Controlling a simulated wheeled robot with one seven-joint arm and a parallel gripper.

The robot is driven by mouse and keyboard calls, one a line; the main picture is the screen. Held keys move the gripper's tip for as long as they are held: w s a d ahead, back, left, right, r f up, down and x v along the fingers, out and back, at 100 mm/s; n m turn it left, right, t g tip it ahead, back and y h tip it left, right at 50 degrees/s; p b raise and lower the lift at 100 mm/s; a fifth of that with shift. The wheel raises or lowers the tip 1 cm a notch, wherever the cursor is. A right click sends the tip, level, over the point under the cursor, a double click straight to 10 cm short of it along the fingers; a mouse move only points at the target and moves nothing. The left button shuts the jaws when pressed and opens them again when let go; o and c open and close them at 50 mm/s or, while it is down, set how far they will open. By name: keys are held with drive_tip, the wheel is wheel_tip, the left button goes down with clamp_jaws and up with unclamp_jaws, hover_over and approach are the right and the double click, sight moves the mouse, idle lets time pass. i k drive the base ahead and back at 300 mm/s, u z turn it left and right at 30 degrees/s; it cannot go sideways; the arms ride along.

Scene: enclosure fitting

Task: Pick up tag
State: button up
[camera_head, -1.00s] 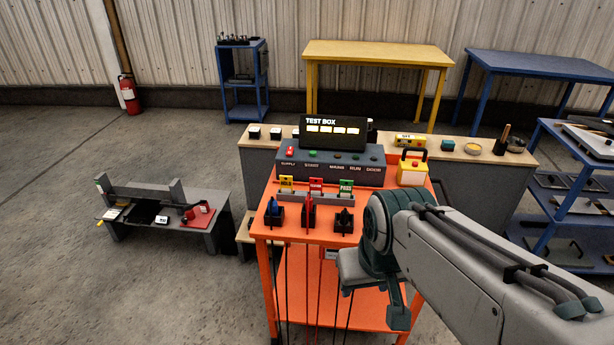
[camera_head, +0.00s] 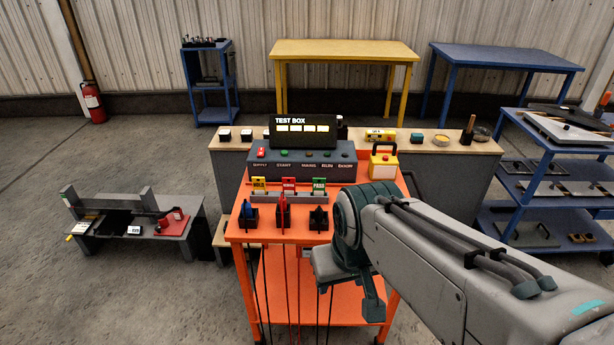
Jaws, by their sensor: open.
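Three tags stand in a grey rack on the orange cart: a yellow tag (camera_head: 259,185), a red tag (camera_head: 289,186) and a green tag (camera_head: 319,186) that reads PASS. The pictures do not show which one the task means. My arm reaches in from the lower right and bends in front of the cart's right side, to the right of and nearer than the tags. No tag is seen held.
The test box (camera_head: 303,137) stands behind the rack. Blue, red and black plugs in holders stand in front, with cables hanging down. A yellow-and-white lantern-like box (camera_head: 383,161) is at the right. A low grey bench (camera_head: 135,222) stands left, a blue shelf cart (camera_head: 550,180) right.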

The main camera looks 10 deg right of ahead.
sight(289, 183)
drive_tip(key=u, duration=1.75)
drive_tip(key=i, duration=1.3)
drive_tip(key=z, duration=2.25)
drive_tip(key=i, duration=0.5)
drive_tip(key=z, duration=0.05)
